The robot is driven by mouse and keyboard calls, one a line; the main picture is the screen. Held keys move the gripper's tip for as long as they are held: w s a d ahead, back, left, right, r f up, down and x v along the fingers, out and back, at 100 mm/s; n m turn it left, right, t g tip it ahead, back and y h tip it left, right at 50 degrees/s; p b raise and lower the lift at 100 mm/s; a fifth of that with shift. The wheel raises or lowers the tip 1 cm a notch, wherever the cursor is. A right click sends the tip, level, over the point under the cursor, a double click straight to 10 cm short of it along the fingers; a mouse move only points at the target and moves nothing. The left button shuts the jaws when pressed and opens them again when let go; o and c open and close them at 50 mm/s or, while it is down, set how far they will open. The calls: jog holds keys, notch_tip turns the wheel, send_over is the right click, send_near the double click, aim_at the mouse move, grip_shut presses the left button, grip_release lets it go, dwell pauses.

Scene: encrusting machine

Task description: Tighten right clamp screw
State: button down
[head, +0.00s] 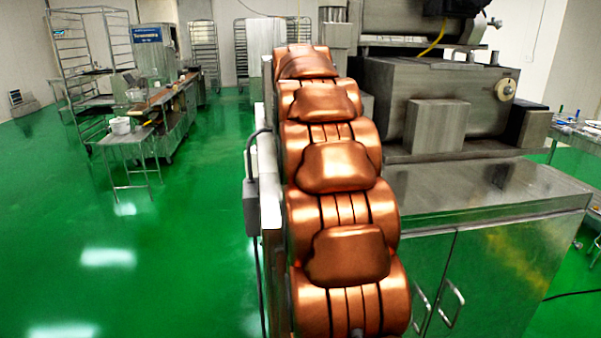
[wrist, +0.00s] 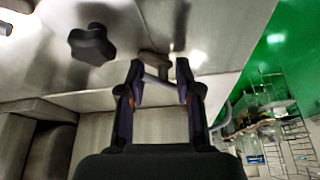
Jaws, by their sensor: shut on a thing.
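In the wrist view, my gripper (wrist: 160,84) is closed around a small metal clamp screw (wrist: 154,62). Its rounded, brownish-grey head shows just beyond the fingertips, and a thin light rod shows between the fingers. The contact itself is partly hidden by the dark fingers. A black lobed knob (wrist: 92,45) sits on the steel surface to the left of the screw, apart from my gripper. In the head view I cannot make out the clamp screw or my gripper's fingers.
A steel machine (head: 440,85) stands on a steel cabinet (head: 480,200) at the right. A wire rack (head: 90,60) and a small steel table (head: 130,145) stand at the left. The green floor (head: 190,240) between is mostly clear.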

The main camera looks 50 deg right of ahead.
jog(key=c, duration=1.7)
grip_release()
jog(key=shift+w+a+m+g+h+b, duration=0.15)
jog(key=shift+w+m+g+b, duration=0.1)
jog(key=shift+m, duration=0.55)
jog(key=shift+w+a+m+g+h+b, duration=0.1)
jog(key=shift+w+m+g+h+b, duration=0.1)
jog(key=shift+m, duration=0.6)
jog(key=shift+r, duration=0.15)
jog(key=o, duration=1)
jog(key=shift+a, duration=0.1)
jog(key=shift+o, duration=0.6)
jog(key=shift+s, duration=0.15)
jog(key=shift+d, duration=0.2)
jog(key=v, duration=0.7)
jog(key=shift+r, duration=0.25)
